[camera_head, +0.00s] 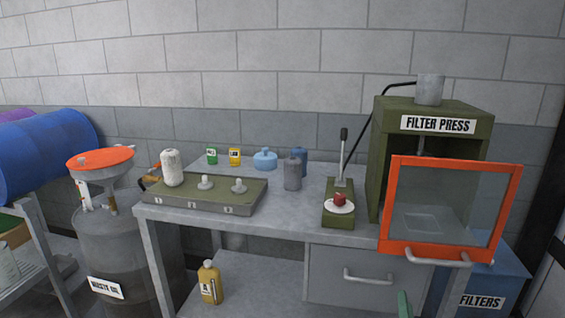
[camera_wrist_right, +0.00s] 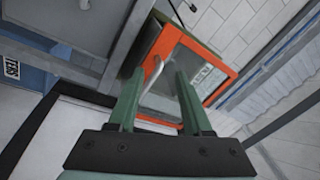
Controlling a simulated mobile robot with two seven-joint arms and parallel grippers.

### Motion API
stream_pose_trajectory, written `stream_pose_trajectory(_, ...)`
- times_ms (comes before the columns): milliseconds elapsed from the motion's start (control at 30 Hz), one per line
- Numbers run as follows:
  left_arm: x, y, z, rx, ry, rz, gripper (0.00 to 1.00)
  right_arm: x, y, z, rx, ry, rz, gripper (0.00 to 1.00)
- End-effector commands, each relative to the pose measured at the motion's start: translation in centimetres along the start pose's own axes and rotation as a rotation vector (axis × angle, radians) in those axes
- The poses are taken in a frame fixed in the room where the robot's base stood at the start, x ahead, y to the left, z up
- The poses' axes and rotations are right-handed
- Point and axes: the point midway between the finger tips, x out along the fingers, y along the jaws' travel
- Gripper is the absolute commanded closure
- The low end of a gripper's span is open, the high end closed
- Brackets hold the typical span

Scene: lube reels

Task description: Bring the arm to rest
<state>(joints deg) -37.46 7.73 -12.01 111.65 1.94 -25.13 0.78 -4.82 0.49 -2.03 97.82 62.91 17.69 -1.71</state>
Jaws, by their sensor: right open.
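My right gripper (camera_wrist_right: 160,73) shows in the right wrist view with its two green fingers apart and nothing between them. In the head view only a green tip of my right gripper (camera_head: 404,304) shows at the bottom edge, below the filter press door and in front of the drawer. The olive filter press (camera_head: 432,110) stands at the right of the bench. Its orange-framed door (camera_head: 510,195) stands open toward me and also appears beyond the fingers in the wrist view (camera_wrist_right: 222,62). My left gripper is not in view.
The grey bench (camera_head: 275,225) carries an olive filter block (camera_head: 235,200) with a white filter, several bottles and cups, and a lever stand (camera_head: 338,215). An orange-topped waste oil drum (camera_head: 115,235) stands left. A yellow bottle (camera_head: 210,282) is on the lower shelf. A blue filters bin (camera_head: 505,270) stands right.

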Motion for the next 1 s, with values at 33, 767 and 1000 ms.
stream_pose_trajectory(33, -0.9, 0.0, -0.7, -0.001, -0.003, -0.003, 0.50, -2.2, -0.1, 1.7, -0.112, -0.109, -0.002, 0.50)
stream_pose_trajectory(767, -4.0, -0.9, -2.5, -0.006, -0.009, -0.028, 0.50, -29.3, 9.2, 9.6, -1.069, -1.092, 0.096, 0.50)
stream_pose_trajectory(1000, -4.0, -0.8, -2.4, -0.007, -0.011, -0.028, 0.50, -29.2, 9.3, 9.6, -1.068, -1.090, 0.096, 0.50)
